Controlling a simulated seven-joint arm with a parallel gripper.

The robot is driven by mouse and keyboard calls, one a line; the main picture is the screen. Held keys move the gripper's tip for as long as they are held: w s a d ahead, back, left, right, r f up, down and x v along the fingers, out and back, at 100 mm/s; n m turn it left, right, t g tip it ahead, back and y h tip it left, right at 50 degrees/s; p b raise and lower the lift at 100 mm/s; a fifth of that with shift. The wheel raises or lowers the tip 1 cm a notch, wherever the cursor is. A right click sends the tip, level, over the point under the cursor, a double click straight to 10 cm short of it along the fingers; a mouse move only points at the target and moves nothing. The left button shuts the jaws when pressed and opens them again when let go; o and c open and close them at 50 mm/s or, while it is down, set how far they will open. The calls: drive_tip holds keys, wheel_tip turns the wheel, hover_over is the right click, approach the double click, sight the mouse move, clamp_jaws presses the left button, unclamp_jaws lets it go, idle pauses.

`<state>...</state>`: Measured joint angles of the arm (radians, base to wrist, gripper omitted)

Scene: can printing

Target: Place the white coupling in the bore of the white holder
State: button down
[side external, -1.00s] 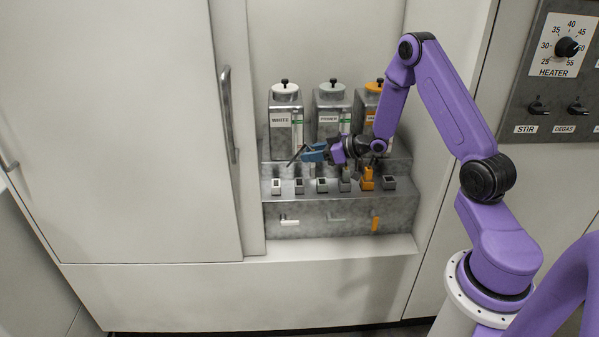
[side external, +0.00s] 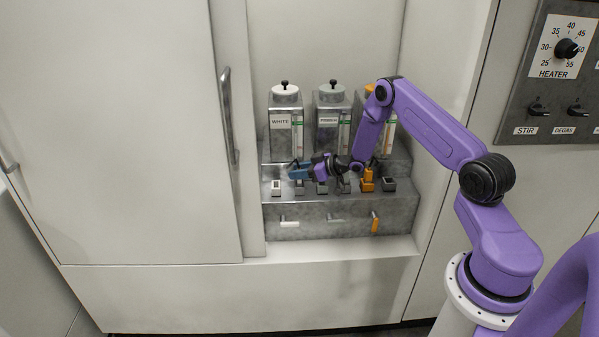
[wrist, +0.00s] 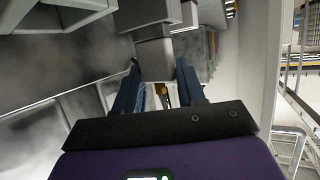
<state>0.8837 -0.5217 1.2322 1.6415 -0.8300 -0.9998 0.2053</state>
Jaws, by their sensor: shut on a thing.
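My gripper (side external: 294,170) is low over the left part of the row of holders, with its blue fingers pointing left. In the wrist view its two fingers are closed on the sides of a pale block, the white coupling (wrist: 155,53), whose upper part is darker. The coupling is too small to make out in the side view. The white holder (side external: 276,187) stands at the left end of the row, just below and left of the fingertips. A pale open-topped box at the wrist view's top left may be this holder (wrist: 62,18). I cannot tell whether coupling and holder touch.
Several holders stand to the right, one with an orange coupling (side external: 367,180). Behind stand the white (side external: 284,140) and grey (side external: 329,140) tanks and a partly hidden orange-capped one. Lever handles (side external: 290,221) are on the front face. A cabinet door handle (side external: 229,115) is at left.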

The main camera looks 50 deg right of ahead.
drive_tip(key=shift+f, duration=0.25)
drive_tip(key=c, duration=0.7)
unclamp_jaws()
drive_tip(key=shift+o, duration=0.2)
drive_tip(key=shift+r, duration=0.15)
